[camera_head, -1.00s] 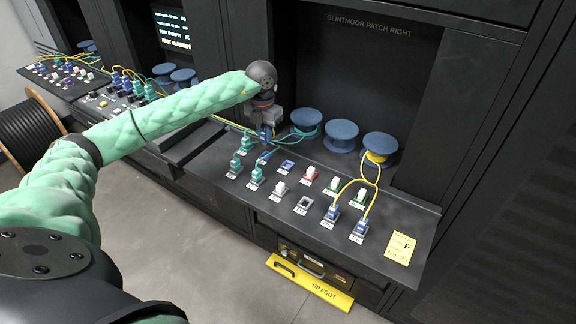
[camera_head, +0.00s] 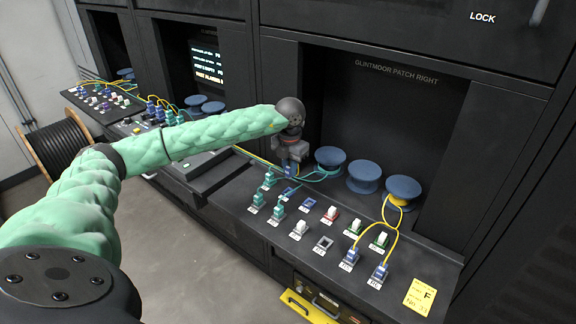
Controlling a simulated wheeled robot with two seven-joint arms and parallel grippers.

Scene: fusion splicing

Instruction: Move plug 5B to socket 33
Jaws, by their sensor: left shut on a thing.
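My left gripper (camera_head: 290,168) points down over the back left of the right-hand patch shelf (camera_head: 250,232). It is shut on a small plug that is mostly hidden by the fingers. A blue socket (camera_head: 289,194) lies just below it, and I cannot tell whether the plug touches it. Teal plugs (camera_head: 269,180) stand to its left and front. Two blue plugs with yellow cables (camera_head: 380,271) stand upright at the front right. Labels 5B and 33 are too small to read. My right gripper is not in view.
Blue spools (camera_head: 364,177) stand along the back of the shelf. White, red and green plugs or caps (camera_head: 331,215) and an empty grey socket (camera_head: 324,243) fill the middle. A yellow card (camera_head: 420,297) lies at the right. Loose teal and yellow cables cross near the gripper.

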